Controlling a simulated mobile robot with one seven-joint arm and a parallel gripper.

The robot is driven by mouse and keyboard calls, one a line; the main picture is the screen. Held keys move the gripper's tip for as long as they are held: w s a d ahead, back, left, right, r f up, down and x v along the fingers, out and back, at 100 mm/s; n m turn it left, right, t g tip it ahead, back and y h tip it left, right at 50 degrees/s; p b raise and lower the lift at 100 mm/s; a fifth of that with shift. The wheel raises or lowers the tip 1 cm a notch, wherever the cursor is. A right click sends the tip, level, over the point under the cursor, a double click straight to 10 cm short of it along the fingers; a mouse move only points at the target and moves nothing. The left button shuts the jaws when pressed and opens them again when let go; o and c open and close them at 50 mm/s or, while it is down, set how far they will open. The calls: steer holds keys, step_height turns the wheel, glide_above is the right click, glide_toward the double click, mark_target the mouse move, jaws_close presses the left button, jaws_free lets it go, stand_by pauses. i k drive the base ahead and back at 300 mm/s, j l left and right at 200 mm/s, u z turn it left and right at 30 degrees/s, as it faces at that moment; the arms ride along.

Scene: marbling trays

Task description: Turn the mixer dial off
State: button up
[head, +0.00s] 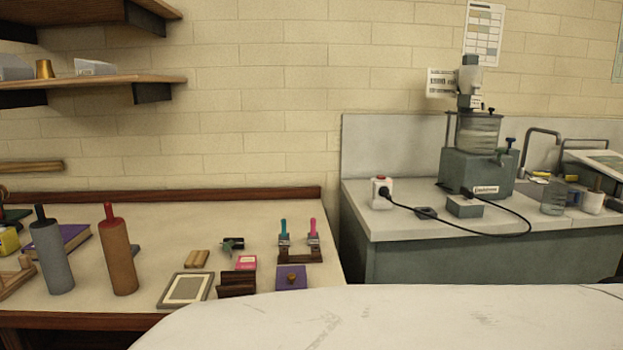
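The mixer (478,165) is a grey-green machine with a clear cylinder and a tall upper head. It stands upright on the right counter, against the wall. A small grey box (464,206) sits in front of its base, with a dark knob-like shape (467,192) at its top edge. I cannot tell whether this is the mixer dial or a cable end, nor which way any dial is set. Small dark blue knobs (510,141) show at the mixer's right side. My gripper is not in view.
A white plug box (382,193) with a red top and a black cable (520,233) lie on the counter (400,223). A glass jar (553,198) stands right of the mixer. A pale marbled surface (400,320) fills the near foreground. The left table (180,215) holds rollers and tools.

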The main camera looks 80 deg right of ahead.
mark_target(467, 193)
steer(key=z, duration=3.5)
